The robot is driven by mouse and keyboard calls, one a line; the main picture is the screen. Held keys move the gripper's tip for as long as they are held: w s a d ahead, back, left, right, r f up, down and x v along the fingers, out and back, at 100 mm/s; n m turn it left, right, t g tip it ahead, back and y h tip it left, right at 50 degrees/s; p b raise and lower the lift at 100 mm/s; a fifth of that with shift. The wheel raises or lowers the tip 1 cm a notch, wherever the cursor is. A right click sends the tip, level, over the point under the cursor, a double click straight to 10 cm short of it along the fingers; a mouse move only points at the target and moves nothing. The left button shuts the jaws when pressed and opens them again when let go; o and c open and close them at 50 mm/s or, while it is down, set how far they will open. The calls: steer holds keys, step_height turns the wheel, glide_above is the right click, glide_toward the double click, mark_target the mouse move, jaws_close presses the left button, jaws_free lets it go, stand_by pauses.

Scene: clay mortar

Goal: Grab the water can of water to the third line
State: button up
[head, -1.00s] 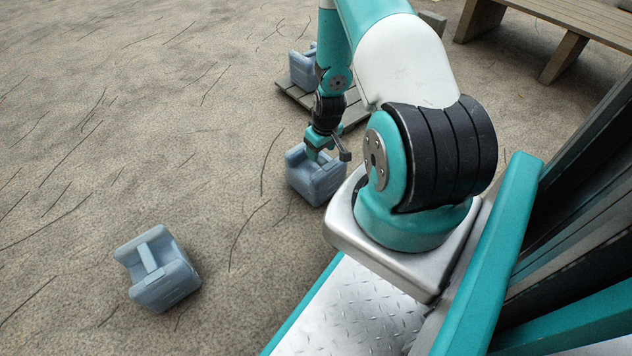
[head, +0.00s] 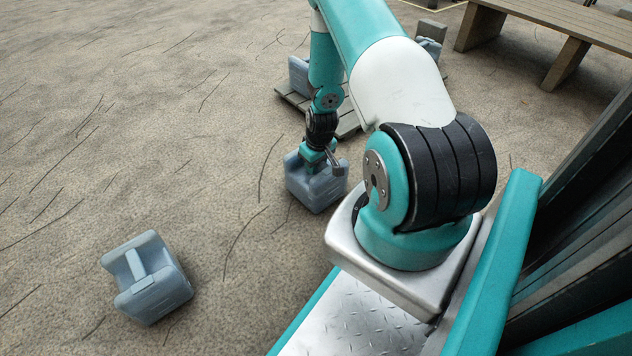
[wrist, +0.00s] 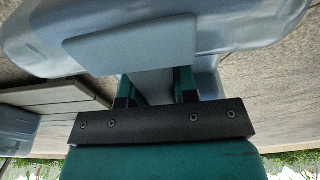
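A blue-grey water can (head: 316,190) stands on the sandy ground at the centre of the head view. My gripper (head: 320,164) is down at its top, with its fingers on either side of the handle. In the wrist view the can (wrist: 130,40) fills the top, and the fingers of my gripper (wrist: 158,86) sit close against the handle with no clear gap. The handle's far end is hidden.
A grey slatted platform (head: 292,97) lies behind the held can, with another blue-grey can (head: 298,76) on it, partly hidden by my arm. A wooden bench (head: 560,32) stands at the upper right. The ground on the left is mostly clear.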

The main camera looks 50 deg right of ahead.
jaws_close()
stand_by(1.0)
steer(key=shift+r, duration=0.15)
